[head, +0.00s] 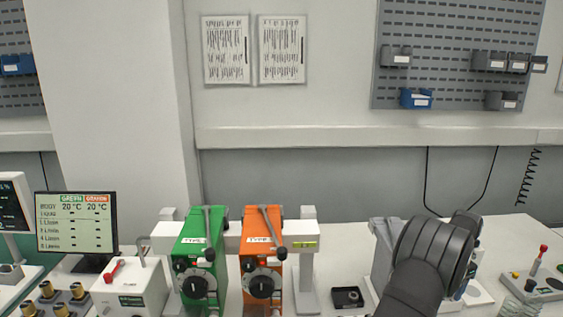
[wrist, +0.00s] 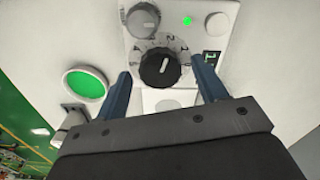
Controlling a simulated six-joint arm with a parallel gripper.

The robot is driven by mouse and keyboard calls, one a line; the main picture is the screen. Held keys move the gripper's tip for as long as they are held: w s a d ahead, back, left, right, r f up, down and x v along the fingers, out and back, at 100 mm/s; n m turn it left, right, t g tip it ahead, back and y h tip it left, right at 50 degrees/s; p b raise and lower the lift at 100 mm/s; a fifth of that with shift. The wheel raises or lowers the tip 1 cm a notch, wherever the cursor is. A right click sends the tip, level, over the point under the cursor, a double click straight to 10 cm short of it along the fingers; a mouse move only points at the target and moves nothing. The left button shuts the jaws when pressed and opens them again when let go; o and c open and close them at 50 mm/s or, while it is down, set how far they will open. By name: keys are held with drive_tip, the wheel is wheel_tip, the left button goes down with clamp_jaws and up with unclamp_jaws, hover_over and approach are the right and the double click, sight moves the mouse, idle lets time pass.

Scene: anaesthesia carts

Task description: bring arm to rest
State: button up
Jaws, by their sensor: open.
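My gripper (wrist: 161,68) is open in the wrist view, its two blue fingers apart with nothing held. Between and beyond the fingertips is a black dial knob (wrist: 160,68) with a white pointer line, on a white panel (wrist: 105,20). Clear gaps show on both sides of the knob; how far the fingertips are from the panel I cannot tell. In the head view my dark arm is at the lower right, and the gripper's fingers are hidden there.
The wrist view shows a round green disc (wrist: 86,85). In the head view, a green vaporizer (head: 200,240) and an orange vaporizer (head: 262,238) stand left of my arm. A monitor (head: 76,222) stands at the left. A small board with a red-tipped lever (head: 541,256) lies at the right.

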drive_tip(key=shift+r, duration=3)
